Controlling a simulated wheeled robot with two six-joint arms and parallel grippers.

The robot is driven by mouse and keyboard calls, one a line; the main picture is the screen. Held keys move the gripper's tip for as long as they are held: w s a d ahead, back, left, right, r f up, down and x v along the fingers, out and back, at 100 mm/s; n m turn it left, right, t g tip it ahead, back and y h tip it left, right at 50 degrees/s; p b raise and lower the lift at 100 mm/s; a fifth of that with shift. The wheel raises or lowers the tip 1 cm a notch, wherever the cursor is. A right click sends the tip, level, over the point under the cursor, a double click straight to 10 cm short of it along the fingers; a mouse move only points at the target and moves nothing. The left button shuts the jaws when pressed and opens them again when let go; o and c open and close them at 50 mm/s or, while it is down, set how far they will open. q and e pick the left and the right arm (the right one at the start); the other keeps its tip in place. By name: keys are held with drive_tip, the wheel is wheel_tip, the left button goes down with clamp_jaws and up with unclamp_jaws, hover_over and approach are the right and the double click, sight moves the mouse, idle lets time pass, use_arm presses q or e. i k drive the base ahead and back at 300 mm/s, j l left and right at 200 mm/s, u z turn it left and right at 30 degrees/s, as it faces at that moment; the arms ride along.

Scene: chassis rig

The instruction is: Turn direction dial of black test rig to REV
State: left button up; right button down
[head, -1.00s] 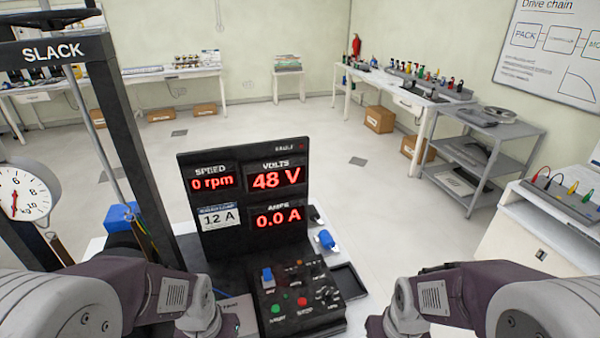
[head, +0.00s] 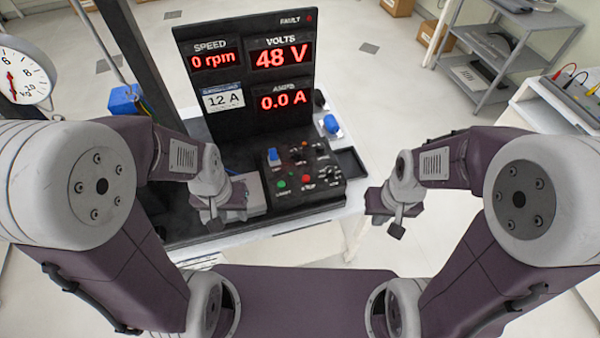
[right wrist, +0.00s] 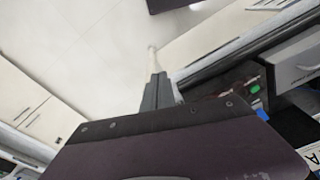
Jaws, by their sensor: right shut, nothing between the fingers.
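The black test rig (head: 243,110) stands on a white table, its upright panel reading 0 rpm, 48 V and 0.0 A. Its control box (head: 300,192) has a blue control, green and red buttons and several small black knobs (head: 322,149). Labels are too small to read, so I cannot tell which knob is the direction dial or where it points. My right gripper (head: 396,228) is shut and empty, right of the box and apart from it; it also shows in the right wrist view (right wrist: 157,85). My left gripper (head: 222,218) is left of the box; its fingers are unclear.
A dark post (head: 135,70) and a round dial scale (head: 25,75) stand at the left. A blue part (head: 331,125) sits right of the panel. A grey shelf cart (head: 500,50) is at the back right. Floor is clear between the table and the cart.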

sight(320, 148)
drive_tip(key=i+l+u, duration=0.1)
drive_tip(key=u, duration=0.25)
drive_tip(key=i+l+u, duration=0.1)
drive_tip(key=u, duration=0.25)
drive_tip(key=i+l+u, duration=0.15)
drive_tip(key=u, duration=0.2)
